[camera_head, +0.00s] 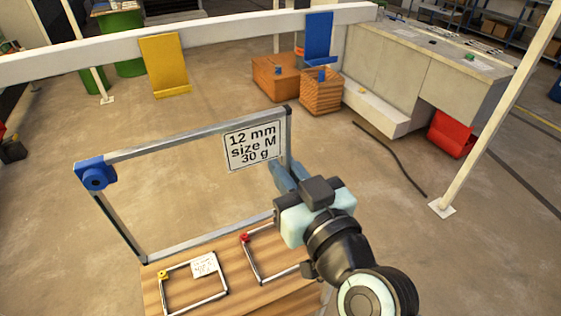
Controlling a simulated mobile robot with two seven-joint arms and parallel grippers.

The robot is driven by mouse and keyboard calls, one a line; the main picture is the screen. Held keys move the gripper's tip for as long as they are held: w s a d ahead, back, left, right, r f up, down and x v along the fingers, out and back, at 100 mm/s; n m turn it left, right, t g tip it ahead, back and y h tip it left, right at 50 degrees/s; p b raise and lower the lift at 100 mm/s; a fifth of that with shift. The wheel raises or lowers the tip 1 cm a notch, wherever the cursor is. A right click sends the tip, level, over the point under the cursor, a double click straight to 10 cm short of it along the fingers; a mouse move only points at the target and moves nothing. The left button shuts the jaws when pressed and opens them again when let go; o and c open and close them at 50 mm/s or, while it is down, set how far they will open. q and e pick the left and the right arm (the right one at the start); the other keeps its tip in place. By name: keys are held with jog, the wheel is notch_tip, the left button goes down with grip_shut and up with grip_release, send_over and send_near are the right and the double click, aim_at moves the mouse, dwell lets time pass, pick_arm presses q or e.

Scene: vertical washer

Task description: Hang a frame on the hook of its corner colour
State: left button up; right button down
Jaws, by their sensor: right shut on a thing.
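A metal frame with a blue corner (95,174) and a label reading "12 mm size M 30 g" (253,145) is held upright above the table. My right gripper (284,178) is shut on the frame's right side bar. A blue hook plate (318,38) and a yellow hook plate (164,65) hang on the white beam (225,29). A small frame with a yellow corner (163,275) and a label lies on the wooden table. Another frame with a red corner (244,238) lies beside it, partly hidden by my right arm. My left gripper is not in view.
The wooden table (238,290) is at the bottom. Two wooden boxes (321,95) stand on the floor behind the held frame. A grey machine (425,72), a red bin (451,134) and a white post (500,112) stand at the right. The floor between table and beam is clear.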

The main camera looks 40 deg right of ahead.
jog(key=shift+b+v, duration=0.3)
jog(key=shift+v, duration=1.7)
jog(key=shift+d, duration=0.1)
